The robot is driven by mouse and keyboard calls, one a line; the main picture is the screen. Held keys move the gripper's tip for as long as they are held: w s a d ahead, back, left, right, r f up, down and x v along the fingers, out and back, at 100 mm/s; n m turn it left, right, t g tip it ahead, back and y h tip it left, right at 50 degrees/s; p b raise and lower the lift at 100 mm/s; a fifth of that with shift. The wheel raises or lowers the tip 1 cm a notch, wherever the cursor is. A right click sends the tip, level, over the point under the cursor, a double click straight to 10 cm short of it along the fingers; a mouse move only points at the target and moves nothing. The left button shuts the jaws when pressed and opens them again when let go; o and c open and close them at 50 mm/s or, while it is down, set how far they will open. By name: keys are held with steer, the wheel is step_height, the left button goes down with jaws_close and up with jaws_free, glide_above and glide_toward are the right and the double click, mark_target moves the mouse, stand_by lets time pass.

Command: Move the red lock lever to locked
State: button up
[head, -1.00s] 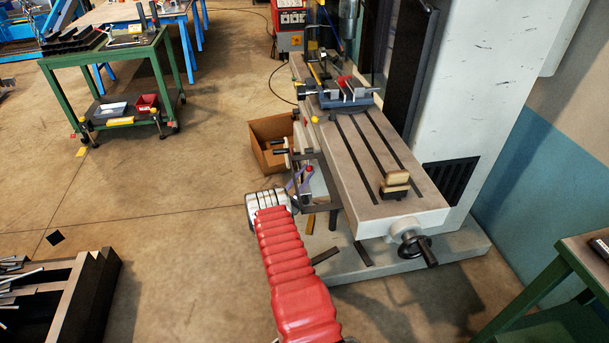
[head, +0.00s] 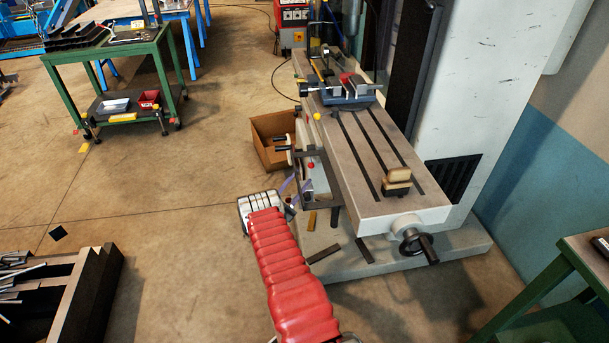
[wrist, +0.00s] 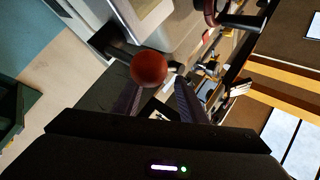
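The red lock lever shows as a round red knob (head: 311,165) on the near left side of the milling machine, below its table. In the wrist view the red knob (wrist: 149,68) is large and close, on a dark arm reaching to the upper left. My gripper (head: 299,185) is just below and left of the knob in the head view. Its two purple fingers stand apart in the wrist view, where the gripper (wrist: 161,88) is open. The knob is near the left fingertip. I cannot tell whether they touch, and no grip on the knob shows.
The machine table (head: 362,190) with a vise (head: 347,92) is above and right of my gripper. A black-handled crank (head: 416,240) sticks out at the table's near end. A cardboard box (head: 272,140) stands behind the knob.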

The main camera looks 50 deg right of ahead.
steer(key=v, duration=0.9)
steer(key=shift+f, duration=0.1)
